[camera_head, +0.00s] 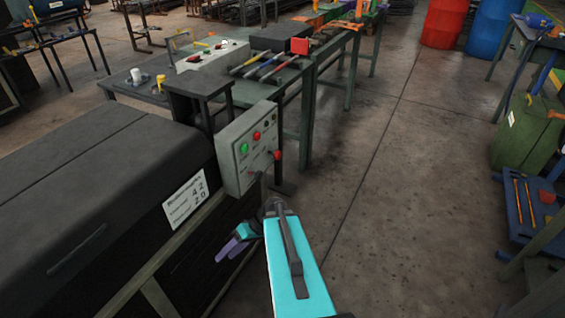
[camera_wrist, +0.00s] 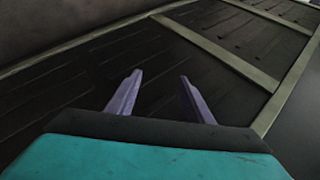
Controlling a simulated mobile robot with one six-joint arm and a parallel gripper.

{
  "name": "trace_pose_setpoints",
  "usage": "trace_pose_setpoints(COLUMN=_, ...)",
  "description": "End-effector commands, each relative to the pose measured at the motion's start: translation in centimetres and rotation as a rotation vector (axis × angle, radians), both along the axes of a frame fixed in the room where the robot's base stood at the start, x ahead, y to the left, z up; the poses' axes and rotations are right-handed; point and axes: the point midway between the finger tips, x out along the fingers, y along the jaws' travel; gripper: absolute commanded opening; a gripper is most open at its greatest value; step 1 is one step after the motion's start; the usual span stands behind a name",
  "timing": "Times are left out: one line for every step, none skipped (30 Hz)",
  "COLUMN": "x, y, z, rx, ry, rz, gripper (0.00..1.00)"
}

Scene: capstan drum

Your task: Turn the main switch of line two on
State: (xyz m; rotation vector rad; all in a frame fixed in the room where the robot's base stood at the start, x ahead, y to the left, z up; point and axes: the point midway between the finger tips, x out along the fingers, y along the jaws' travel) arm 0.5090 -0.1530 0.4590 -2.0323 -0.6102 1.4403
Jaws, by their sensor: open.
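A grey control panel (camera_head: 247,147) stands at the right end of a large dark machine housing in the head view. Its face bears a green button (camera_head: 244,148), a red button (camera_head: 256,135), smaller dark knobs and a red-tipped lever (camera_head: 277,155) at its right side. Any line labels are too small to read. My gripper (camera_head: 224,249) is open and empty, below and in front of the panel, beside the machine's side. In the wrist view, my two purple fingers (camera_wrist: 155,95) stand apart over dark slatted panelling. The panel is not in the wrist view.
The machine housing (camera_head: 90,170) fills the left, with a white label plate (camera_head: 185,200). A green workbench (camera_head: 300,75) with tools stands behind the panel. The floor (camera_head: 390,200) right of my arm is clear. A blue cart (camera_head: 525,205) is at the far right.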

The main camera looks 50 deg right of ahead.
Motion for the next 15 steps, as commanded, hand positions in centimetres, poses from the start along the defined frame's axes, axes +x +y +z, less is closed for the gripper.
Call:
trace_pose_setpoints(x=0.5, y=-1.7, z=0.2, rx=0.004, ry=-0.049, rz=-0.019, gripper=0.47)
trace_pose_setpoints(x=0.8, y=-2.5, z=0.7, rx=0.007, ry=-0.080, rz=-0.028, gripper=0.47)
trace_pose_setpoints(x=1.0, y=-3.6, z=1.3, rx=0.009, ry=-0.120, rz=-0.039, gripper=0.47)
trace_pose_setpoints(x=1.2, y=-4.5, z=1.8, rx=0.010, ry=-0.151, rz=-0.047, gripper=0.47)
trace_pose_setpoints(x=1.4, y=-5.3, z=2.3, rx=0.010, ry=-0.183, rz=-0.054, gripper=0.47)
trace_pose_setpoints(x=1.6, y=-6.5, z=2.9, rx=0.009, ry=-0.225, rz=-0.065, gripper=0.47)
trace_pose_setpoints(x=1.7, y=-7.4, z=3.4, rx=0.007, ry=-0.256, rz=-0.074, gripper=0.47)
trace_pose_setpoints(x=1.8, y=-8.3, z=4.0, rx=0.005, ry=-0.289, rz=-0.083, gripper=0.47)
trace_pose_setpoints(x=1.8, y=-9.6, z=4.7, rx=0.000, ry=-0.330, rz=-0.094, gripper=0.47)
trace_pose_setpoints(x=1.8, y=-10.5, z=5.2, rx=-0.006, ry=-0.362, rz=-0.101, gripper=0.47)
trace_pose_setpoints(x=1.8, y=-11.4, z=5.8, rx=-0.011, ry=-0.394, rz=-0.110, gripper=0.47)
trace_pose_setpoints(x=1.7, y=-12.6, z=6.5, rx=-0.018, ry=-0.437, rz=-0.121, gripper=0.47)
trace_pose_setpoints(x=1.7, y=-13.6, z=7.0, rx=-0.027, ry=-0.469, rz=-0.128, gripper=0.47)
trace_pose_setpoints(x=1.5, y=-14.5, z=7.7, rx=-0.035, ry=-0.502, rz=-0.137, gripper=0.47)
trace_pose_setpoints(x=1.3, y=-15.8, z=8.4, rx=-0.047, ry=-0.545, rz=-0.148, gripper=0.47)
